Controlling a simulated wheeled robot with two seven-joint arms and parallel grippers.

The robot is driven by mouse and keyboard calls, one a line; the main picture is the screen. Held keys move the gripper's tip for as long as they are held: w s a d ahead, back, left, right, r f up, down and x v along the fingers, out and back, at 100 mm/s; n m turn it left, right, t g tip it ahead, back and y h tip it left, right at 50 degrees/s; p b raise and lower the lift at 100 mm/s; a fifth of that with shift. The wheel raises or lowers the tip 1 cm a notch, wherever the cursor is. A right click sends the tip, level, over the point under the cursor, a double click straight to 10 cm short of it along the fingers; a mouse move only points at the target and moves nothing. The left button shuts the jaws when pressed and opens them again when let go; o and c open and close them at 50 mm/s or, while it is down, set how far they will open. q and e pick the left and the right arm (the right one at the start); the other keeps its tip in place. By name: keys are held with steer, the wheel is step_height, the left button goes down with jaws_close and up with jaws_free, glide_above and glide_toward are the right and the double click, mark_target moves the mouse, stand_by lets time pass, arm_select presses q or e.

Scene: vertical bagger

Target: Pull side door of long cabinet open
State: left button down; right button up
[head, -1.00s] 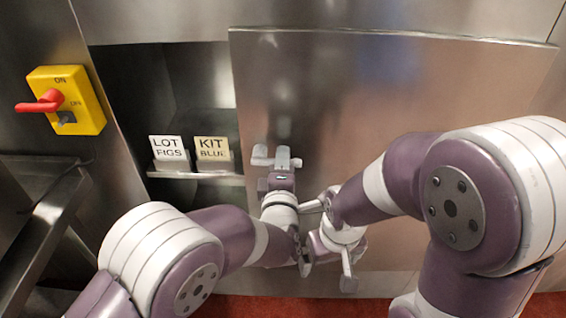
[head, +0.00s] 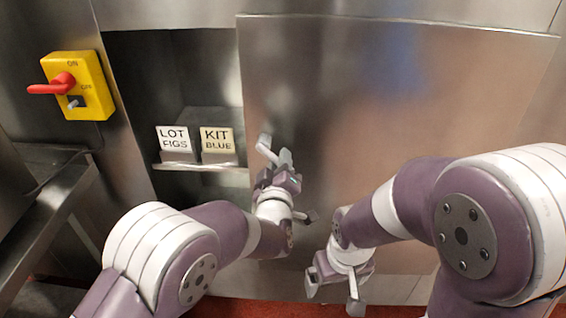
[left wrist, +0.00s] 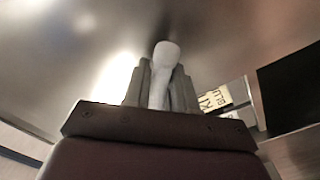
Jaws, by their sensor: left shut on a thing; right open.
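The cabinet's door is a large brushed-steel panel (head: 400,110) filling the middle and right of the head view. Its left edge borders a dark open compartment (head: 130,75). A pale handle (head: 265,143) shows near that edge and slants. My left gripper (head: 277,166) is at the handle. In the left wrist view the white handle (left wrist: 166,52) stands between the two grey fingers (left wrist: 160,85), which are shut on it. My right gripper (head: 335,290) is open and empty, low in front of the panel, apart from the handle.
Cards reading "LOT FIGS" (head: 173,139) and "KIT BLUE" (head: 217,141) stand on a shelf in the compartment. A yellow switch box (head: 92,88) with a red lever is at the left. A metal frame (head: 45,215) is below it. Red floor (head: 240,309) shows at the bottom.

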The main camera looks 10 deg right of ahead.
arm_select(q)
steer(key=shift+w+a+f+m, duration=0.1)
steer(key=shift+a+f+m, duration=0.1)
steer(key=shift+m, duration=0.35)
steer(key=shift+a+f+m, duration=0.1)
steer(key=shift+a+m, duration=0.1)
steer(key=shift+m, duration=0.35)
arm_select(e)
steer(key=shift+f, duration=0.15)
